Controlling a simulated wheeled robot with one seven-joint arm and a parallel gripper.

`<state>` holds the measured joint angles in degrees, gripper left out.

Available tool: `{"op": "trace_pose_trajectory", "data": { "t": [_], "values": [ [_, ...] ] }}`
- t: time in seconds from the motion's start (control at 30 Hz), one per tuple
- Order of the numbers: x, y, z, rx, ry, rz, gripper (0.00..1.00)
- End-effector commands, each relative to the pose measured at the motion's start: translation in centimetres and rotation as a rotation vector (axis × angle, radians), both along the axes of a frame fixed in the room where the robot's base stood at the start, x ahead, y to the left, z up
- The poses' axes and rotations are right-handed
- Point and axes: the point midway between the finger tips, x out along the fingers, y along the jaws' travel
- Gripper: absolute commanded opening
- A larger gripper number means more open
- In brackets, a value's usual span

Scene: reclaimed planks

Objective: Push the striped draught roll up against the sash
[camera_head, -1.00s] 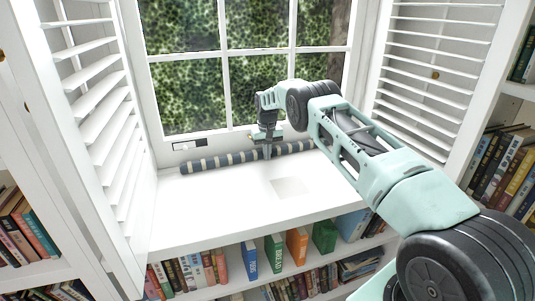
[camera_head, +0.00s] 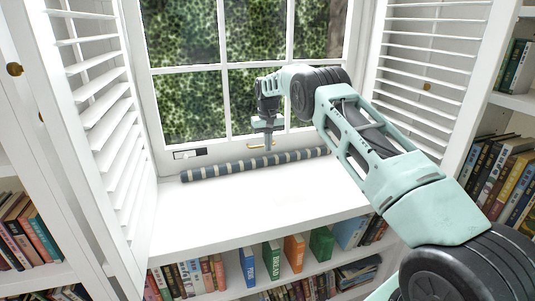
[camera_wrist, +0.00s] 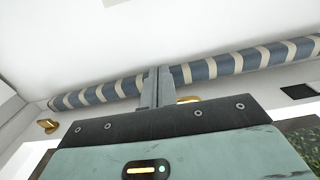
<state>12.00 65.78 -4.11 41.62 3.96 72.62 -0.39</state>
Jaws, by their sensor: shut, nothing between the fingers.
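The draught roll (camera_head: 255,164), striped dark blue-grey and cream, lies along the back of the white sill, close in front of the white window sash (camera_head: 215,153). Whether it touches the sash along its full length I cannot tell. My gripper (camera_head: 268,147) is shut and empty. In the head view its fingertips end just above the roll, near the sash's brass handle (camera_head: 262,146). In the wrist view the roll (camera_wrist: 215,67) runs across the picture, and my shut fingers (camera_wrist: 155,88) cover a short middle stretch of it.
Slatted white shutters stand at the left (camera_head: 100,110) and right (camera_head: 425,85) of the sill. The sill (camera_head: 245,205) in front of the roll is clear. Books (camera_head: 250,262) fill shelves below and at both sides.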

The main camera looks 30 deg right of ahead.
Motion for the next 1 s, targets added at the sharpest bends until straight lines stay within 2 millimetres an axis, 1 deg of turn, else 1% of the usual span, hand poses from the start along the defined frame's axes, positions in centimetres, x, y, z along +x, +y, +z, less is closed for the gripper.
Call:
{"op": "trace_pose_trajectory", "data": {
  "t": [0.07,0.13,0.17,0.23,0.27,0.37,0.4,0.47,0.5,0.57,0.6,0.67,0.7,0.77,0.8,0.9,1.0],
  "values": [
    [0.1,0.2,0.2,0.012,-0.012,-0.028,0.00],
    [0.4,0.6,-0.2,0.042,-0.045,-0.101,0.00],
    [0.6,0.9,-0.4,0.065,-0.065,-0.152,0.00],
    [1.3,2.0,-0.9,0.134,-0.124,-0.312,0.00],
    [1.6,2.6,-1.0,0.172,-0.153,-0.398,0.00],
    [2.6,4.5,-1.4,0.319,-0.233,-0.733,0.00],
    [2.9,5.1,-1.4,0.381,-0.257,-0.876,0.00],
    [3.1,6.0,-1.3,0.473,-0.284,-1.091,0.00],
    [3.2,6.5,-1.2,0.534,-0.294,-1.236,0.00],
    [3.0,7.0,-1.1,0.623,-0.305,-1.457,0.00],
    [2.7,7.3,-1.0,0.682,-0.308,-1.605,0.00],
    [2.0,7.6,-0.9,0.766,-0.307,-1.827,0.00],
    [1.4,7.6,-0.9,0.818,-0.305,-1.973,0.00],
    [0.1,7.6,-1.0,0.893,-0.304,-2.188,0.00],
    [-0.8,7.5,-1.1,0.939,-0.304,-2.323,0.00],
    [-3.4,7.1,-1.3,1.038,-0.316,-2.613,0.00],
    [-5.7,6.6,-1.4,1.113,-0.340,-2.820,0.00]
  ]
}}
